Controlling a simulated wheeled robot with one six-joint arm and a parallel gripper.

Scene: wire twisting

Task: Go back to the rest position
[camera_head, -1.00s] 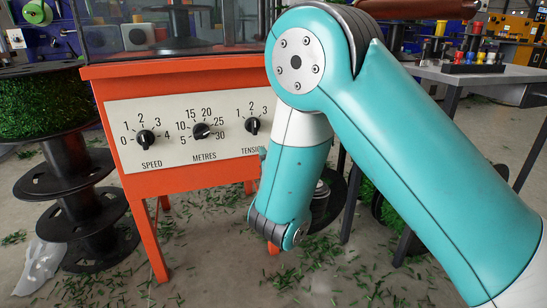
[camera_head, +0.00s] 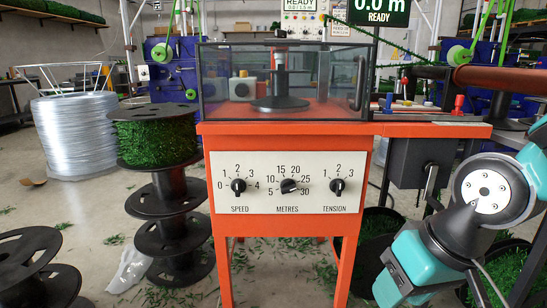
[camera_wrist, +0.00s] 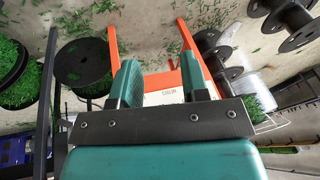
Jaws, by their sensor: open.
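My gripper (camera_wrist: 158,68) shows in the wrist view with its two teal fingers apart and nothing between them. Beyond the fingers, the orange machine stand and its white panel (camera_wrist: 163,98) appear, seen upside down. In the head view my teal arm is folded at the lower right, beside the orange machine (camera_head: 290,129) and clear of its front panel (camera_head: 225,165). The panel carries three black knobs: speed (camera_head: 238,186), metres (camera_head: 289,186) and tension (camera_head: 337,186). The fingertips cannot be made out in the head view.
A clear guard box (camera_head: 225,95) tops the machine. A display (camera_head: 380,12) reads 0.0 m, READY. Black spools with green wire (camera_head: 155,143) stand left, with a silver wire coil (camera_head: 75,135) behind. Green clippings litter the floor. The space before the panel is clear.

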